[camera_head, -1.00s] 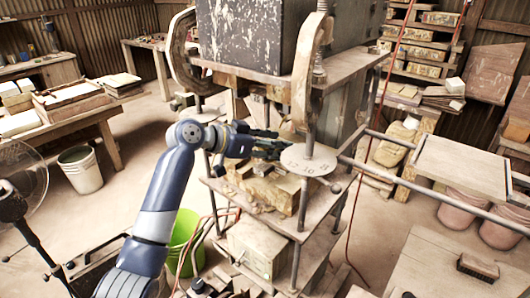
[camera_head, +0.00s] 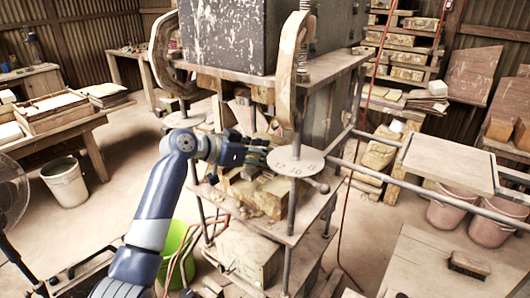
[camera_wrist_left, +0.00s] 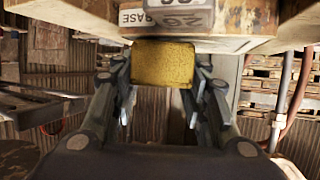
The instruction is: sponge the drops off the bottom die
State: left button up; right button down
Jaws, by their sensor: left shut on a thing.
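My left gripper (camera_wrist_left: 160,95) is shut on a yellow sponge (camera_wrist_left: 162,64), which shows between the fingers in the left wrist view. A grey metal block with markings (camera_wrist_left: 180,18), probably the bottom die, sits above and beyond the sponge at the top of that view. I cannot tell whether they touch. In the head view my left gripper (camera_head: 258,154) reaches into the press just left of a numbered round disc (camera_head: 296,162). The sponge is not clearly visible there. I see no drops in either view. My right gripper is not in view.
The press has a dark upper block (camera_head: 228,35), upright rods and a lower shelf (camera_head: 290,238) close around my left arm. A green bucket (camera_head: 178,250) stands below the arm. A bench with a brush (camera_head: 468,265) is at the lower right. Open floor lies at the left.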

pick_arm(q)
jog(key=shift+s+a, duration=0.15)
jog(key=shift+a, duration=0.05)
jog(key=shift+f, duration=0.4)
dwell(0.5)
jog(key=shift+d+b, duration=0.1)
jog(key=shift+b, duration=0.2)
jog(key=shift+w+d, duration=0.45)
jog(key=shift+w, duration=0.25)
jog(key=shift+w+d+b, duration=0.5)
jog(key=shift+w, duration=0.2)
jog(key=shift+w+d+b, duration=0.35)
jog(key=shift+w+d, duration=0.1)
jog(key=shift+w, duration=0.25)
